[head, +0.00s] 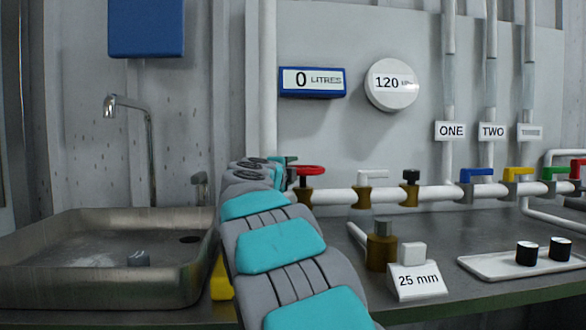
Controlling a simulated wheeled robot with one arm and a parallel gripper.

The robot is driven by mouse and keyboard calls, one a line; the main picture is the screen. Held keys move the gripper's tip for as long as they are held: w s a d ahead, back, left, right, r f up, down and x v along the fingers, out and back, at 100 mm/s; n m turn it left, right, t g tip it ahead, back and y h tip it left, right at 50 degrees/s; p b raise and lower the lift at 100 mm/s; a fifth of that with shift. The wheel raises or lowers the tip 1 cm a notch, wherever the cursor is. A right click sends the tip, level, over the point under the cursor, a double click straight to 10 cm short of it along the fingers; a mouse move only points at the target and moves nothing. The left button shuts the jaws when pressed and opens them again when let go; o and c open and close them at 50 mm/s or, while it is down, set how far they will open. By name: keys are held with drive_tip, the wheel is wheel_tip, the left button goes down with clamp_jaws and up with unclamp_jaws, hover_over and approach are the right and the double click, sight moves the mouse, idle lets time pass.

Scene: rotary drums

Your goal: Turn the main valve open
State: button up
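A red handwheel (309,171) sits on a brass valve body (304,193) at the left end of the white pipe. No label on it is seen, so I cannot be sure that it is the main valve. My grey and teal arm reaches up from the bottom middle, and its far end is just left of the red handwheel. My gripper's fingers are hidden or too small to make out there. I cannot tell whether they touch the handwheel. A blue-framed display (312,82) reads 0 LITRES. A round white gauge (391,84) reads 120.
Along the pipe (436,193) are a white lever (373,174), a black-topped valve (411,176), and blue (476,174), yellow (517,173) and green (554,172) levers. A steel sink (110,290) is left. A 25 mm block (418,281) and a tray (490,265) stand right.

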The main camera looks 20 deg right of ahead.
drive_tip(key=shift+w+d, duration=0.35)
drive_tip(key=shift+w, duration=0.05)
clamp_jaws()
idle(0.4)
